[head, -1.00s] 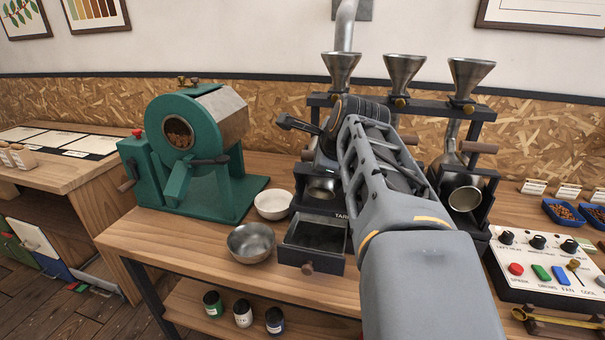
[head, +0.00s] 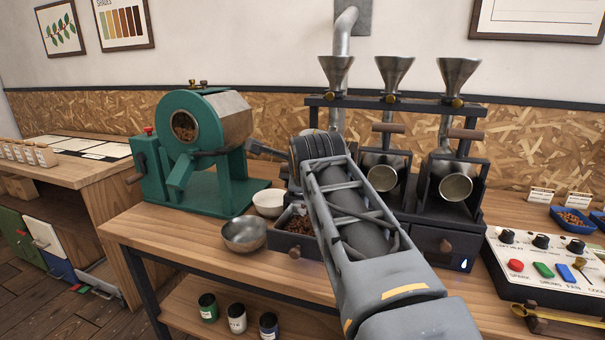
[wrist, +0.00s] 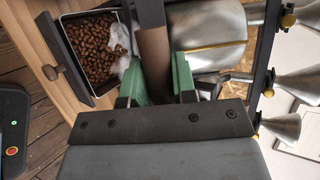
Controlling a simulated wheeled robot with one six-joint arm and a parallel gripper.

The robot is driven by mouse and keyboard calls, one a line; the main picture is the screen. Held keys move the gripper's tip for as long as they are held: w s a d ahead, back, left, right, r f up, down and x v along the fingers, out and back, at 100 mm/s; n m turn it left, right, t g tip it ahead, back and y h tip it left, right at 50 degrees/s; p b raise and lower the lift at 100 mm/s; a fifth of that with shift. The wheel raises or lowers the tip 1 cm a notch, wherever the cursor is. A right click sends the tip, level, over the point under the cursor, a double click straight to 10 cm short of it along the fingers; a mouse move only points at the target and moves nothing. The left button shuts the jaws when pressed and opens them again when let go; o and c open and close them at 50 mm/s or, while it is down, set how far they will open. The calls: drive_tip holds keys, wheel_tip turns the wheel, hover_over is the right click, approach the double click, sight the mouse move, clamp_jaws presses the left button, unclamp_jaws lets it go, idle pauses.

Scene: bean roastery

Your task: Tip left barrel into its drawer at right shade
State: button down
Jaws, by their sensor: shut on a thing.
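My gripper (wrist: 160,82) has its green fingertips shut on the brown wooden handle (wrist: 152,42) of the left barrel. The barrel (wrist: 212,42), bright metal with a yellowish band, lies beside the handle in the wrist view; in the head view my arm hides most of it. Its drawer (head: 283,240) is pulled open under it. Brown beans (wrist: 92,45) cover the drawer's bottom, and a white wisp (wrist: 120,42) hangs at the edge nearest the barrel. A shade chart (head: 123,22) in several browns hangs on the wall.
The middle barrel (head: 383,177) and right barrel (head: 456,187) stand to the right under funnels. A steel bowl (head: 244,235) and white bowl (head: 268,203) sit left of the open drawer. A green roaster (head: 205,140) stands behind them. A button panel (head: 540,265) is at right.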

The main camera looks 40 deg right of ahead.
drive_tip(key=shift+f, duration=0.35)
drive_tip(key=c, duration=0.9)
unclamp_jaws()
drive_tip(key=shift+r, duration=0.1)
drive_tip(key=shift+r, duration=0.15)
